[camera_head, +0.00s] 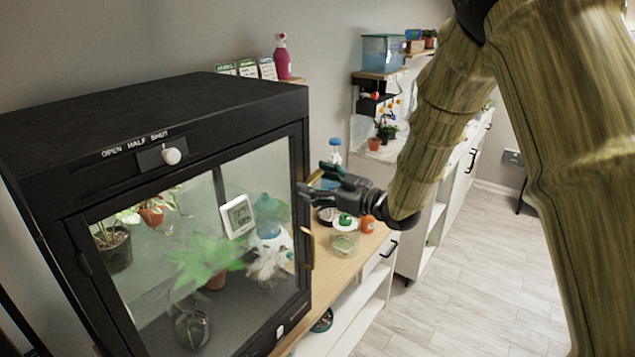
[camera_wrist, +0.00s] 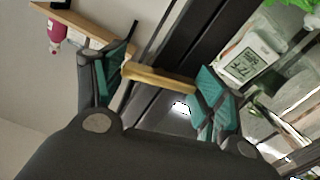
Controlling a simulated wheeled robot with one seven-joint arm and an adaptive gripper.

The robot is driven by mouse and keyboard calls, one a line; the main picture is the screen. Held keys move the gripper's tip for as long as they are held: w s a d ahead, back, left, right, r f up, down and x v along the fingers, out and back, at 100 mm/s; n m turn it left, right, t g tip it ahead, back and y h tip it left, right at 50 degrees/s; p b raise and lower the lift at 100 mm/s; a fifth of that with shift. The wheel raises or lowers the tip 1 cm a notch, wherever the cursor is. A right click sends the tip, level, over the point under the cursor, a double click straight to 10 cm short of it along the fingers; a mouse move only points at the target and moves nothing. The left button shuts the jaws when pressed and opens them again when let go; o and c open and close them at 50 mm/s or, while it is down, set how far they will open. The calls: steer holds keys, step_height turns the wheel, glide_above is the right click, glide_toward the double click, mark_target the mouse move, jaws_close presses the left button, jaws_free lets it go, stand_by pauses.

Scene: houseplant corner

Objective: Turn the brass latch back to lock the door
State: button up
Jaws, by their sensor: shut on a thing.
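The black cabinet's glass door (camera_head: 205,245) looks closed in the head view. My gripper (camera_head: 318,180) is at the door's right edge. In the wrist view the brass latch (camera_wrist: 160,77) is a bar lying across the black door edge, between my two fingers (camera_wrist: 160,85). The fingers are shut on it, one at each end. In the head view my gripper hides that spot. A narrow upright brass piece (camera_head: 307,248) shows lower on the same edge; I cannot tell whether it is the handle or part of the latch.
Behind the glass are potted plants and a white thermometer (camera_head: 238,215), also seen in the wrist view (camera_wrist: 243,62). A pink bottle (camera_head: 282,60) stands behind. The floor at right is clear.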

steer(key=shift+m, duration=1.5)
steer(key=o, duration=1)
steer(key=v, duration=1.2)
